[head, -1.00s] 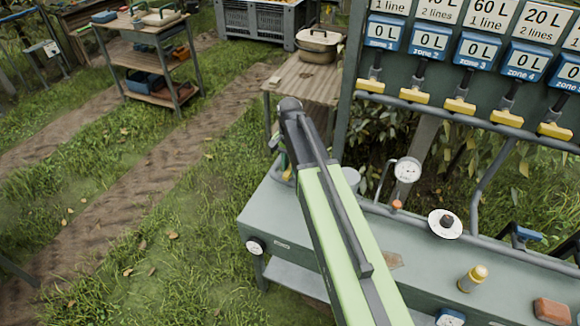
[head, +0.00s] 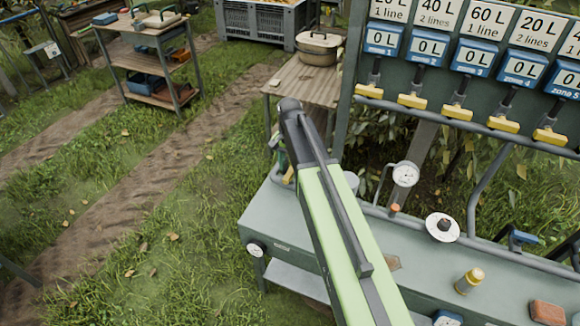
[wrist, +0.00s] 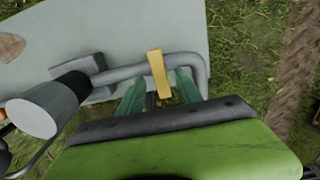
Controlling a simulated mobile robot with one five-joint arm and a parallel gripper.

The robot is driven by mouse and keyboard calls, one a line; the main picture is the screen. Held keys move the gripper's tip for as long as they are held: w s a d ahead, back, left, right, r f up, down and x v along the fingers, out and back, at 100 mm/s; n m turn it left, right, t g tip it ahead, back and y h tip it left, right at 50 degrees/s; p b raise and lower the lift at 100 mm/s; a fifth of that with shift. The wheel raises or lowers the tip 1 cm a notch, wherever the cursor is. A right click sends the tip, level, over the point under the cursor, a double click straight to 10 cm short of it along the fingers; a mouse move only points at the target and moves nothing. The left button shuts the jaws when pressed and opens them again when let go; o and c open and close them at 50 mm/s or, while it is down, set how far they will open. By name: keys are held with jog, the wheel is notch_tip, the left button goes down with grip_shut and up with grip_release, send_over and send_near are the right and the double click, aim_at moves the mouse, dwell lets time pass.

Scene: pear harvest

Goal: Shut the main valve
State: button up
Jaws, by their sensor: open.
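In the wrist view a yellow lever (wrist: 158,74) stands across a bent grey pipe at the bench's edge; it appears to be the main valve's handle. My gripper (wrist: 160,88) is open, with one green finger on each side of the lever. I cannot tell whether either finger touches it. In the head view my green arm hides most of this spot, and only a bit of yellow (head: 288,175) shows beside the arm's dark end.
A panel of zone counters (head: 429,47) with yellow-handled valves (head: 457,112) stands behind.

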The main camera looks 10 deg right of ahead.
aim_at(290, 174)
notch_tip(290, 174, up, 15)
jog(key=p, duration=1.4)
jog(key=shift+r, duration=0.15)
jog(key=s+f+n+b, duration=0.3)
jog(key=s, duration=0.4)
jog(key=s+f+n+b, duration=0.4)
jog(key=s, duration=0.3)
jog(key=shift+s+d+f+b, duration=0.15)
jog(key=shift+s+f+b, duration=0.15)
jog(key=shift+s, duration=0.1)
